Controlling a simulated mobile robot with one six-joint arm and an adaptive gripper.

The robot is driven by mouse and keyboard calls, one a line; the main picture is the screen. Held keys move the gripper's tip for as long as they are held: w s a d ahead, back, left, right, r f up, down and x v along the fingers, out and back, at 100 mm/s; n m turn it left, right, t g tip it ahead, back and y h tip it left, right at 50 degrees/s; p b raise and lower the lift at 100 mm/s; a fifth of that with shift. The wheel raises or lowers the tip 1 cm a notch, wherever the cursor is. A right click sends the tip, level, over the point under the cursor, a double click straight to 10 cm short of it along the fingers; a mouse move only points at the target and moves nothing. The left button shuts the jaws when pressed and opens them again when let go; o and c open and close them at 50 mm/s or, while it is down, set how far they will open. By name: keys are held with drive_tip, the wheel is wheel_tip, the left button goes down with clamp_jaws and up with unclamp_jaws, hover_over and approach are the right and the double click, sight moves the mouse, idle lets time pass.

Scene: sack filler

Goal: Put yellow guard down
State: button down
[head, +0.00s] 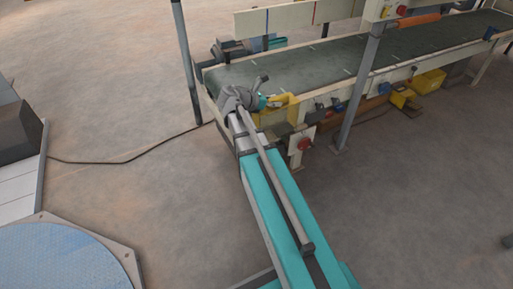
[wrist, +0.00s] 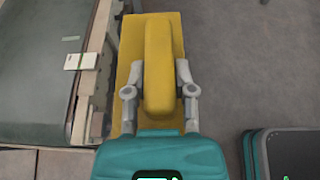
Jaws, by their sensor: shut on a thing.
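The yellow guard (wrist: 158,50) shows in the wrist view as a block with a raised rib along its middle. My gripper (wrist: 160,72) has one finger on each side of the rib and is shut on it. In the head view, the yellow guard (head: 280,108) is at the near side of the conveyor's left end, partly hidden by my arm. My gripper (head: 264,102) is beside it there, small and hard to make out. I cannot tell whether the guard touches the conveyor frame.
The conveyor (head: 345,55) with a dark green belt runs to the upper right. A grey post (head: 360,85) stands at its near side. A red button (head: 304,143) is close to the guard. A cable (head: 130,158) crosses the floor at left. Open floor (head: 420,200) lies at right.

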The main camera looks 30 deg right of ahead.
drive_tip(key=shift+d+f+b, duration=0.2)
drive_tip(key=shift+f+b, duration=0.55)
drive_tip(key=shift+f, duration=0.35)
drive_tip(key=shift+d+f+b, duration=0.2)
drive_tip(key=shift+f+b, duration=0.55)
drive_tip(key=shift+f, duration=0.3)
drive_tip(key=w+a+f+b, duration=0.2)
drive_tip(key=w+f+b, duration=0.7)
drive_tip(key=w, duration=0.4)
drive_tip(key=shift+a, duration=0.3)
drive_tip(key=f+b, duration=0.4)
drive_tip(key=shift+w+a, duration=0.1)
drive_tip(key=shift+w, duration=0.25)
drive_tip(key=shift+f, duration=0.1)
